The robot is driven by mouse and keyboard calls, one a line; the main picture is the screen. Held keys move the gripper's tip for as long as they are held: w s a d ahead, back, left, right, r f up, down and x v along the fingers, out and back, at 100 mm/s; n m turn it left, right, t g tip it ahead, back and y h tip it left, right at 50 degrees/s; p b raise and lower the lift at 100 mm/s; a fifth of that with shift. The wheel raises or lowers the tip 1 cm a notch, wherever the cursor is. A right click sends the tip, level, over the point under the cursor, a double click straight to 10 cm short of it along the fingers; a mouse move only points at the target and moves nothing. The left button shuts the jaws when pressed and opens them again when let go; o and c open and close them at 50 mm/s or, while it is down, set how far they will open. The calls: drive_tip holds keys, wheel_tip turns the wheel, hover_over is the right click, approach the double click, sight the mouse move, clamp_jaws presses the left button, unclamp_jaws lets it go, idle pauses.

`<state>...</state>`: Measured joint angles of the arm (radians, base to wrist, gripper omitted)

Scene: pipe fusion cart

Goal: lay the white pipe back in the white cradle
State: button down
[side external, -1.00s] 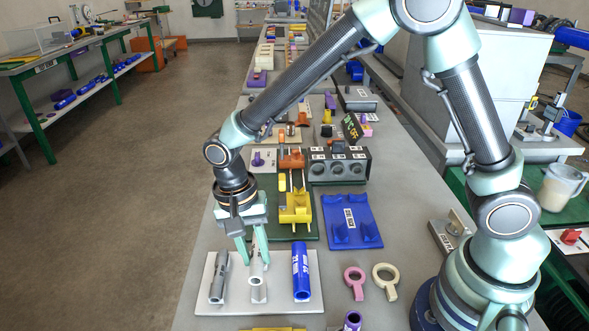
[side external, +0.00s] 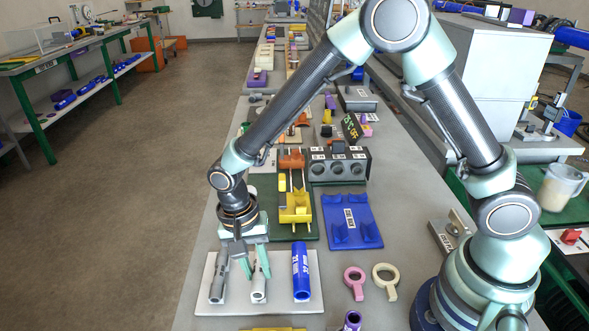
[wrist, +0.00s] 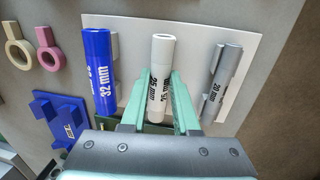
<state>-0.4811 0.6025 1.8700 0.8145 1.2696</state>
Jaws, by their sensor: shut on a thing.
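The white pipe (wrist: 160,82), marked 25 mm, is between the two green fingers of my gripper (wrist: 160,98) in the wrist view. In the side view my gripper (side external: 258,275) points down over the white board and is shut on the white pipe (side external: 258,291). The pipe is in line with its neighbours, between a blue pipe and a grey pipe. The fingers and the pipe hide most of what is under it, so I cannot make out the white cradle clearly or tell whether the pipe touches it.
The blue 32 mm pipe (side external: 301,272) and the grey 20 mm pipe (side external: 219,277) lie close on either side on the white board (side external: 279,300). A blue cradle (side external: 352,222), a yellow holder (side external: 295,209), and pink (side external: 354,281) and cream rings (side external: 385,279) are nearby.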

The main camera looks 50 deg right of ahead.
drive_tip(key=shift+s+f, duration=0.1)
drive_tip(key=shift+f, duration=0.25)
drive_tip(key=c, duration=0.6)
unclamp_jaws()
drive_tip(key=r, duration=0.4)
drive_tip(key=w+r, duration=0.1)
drive_tip(key=r, duration=0.7)
drive_tip(key=shift+w+a+r, duration=0.35)
drive_tip(key=shift+a, duration=0.05)
drive_tip(key=s+d+r+n+t, duration=0.2)
drive_tip(key=d+r+n, duration=0.1)
drive_tip(key=d, duration=0.3)
drive_tip(key=s+d+r+n+t, duration=0.2)
drive_tip(key=d+r+n, duration=0.1)
drive_tip(key=d, duration=0.3)
drive_tip(key=s+d+r+n+t, duration=0.2)
drive_tip(key=d+r+n+t, duration=0.1)
drive_tip(key=d, duration=0.3)
drive_tip(key=shift+s+d+r+y, duration=0.2)
drive_tip(key=shift+s+r+y, duration=0.2)
drive_tip(key=shift+r, duration=0.15)
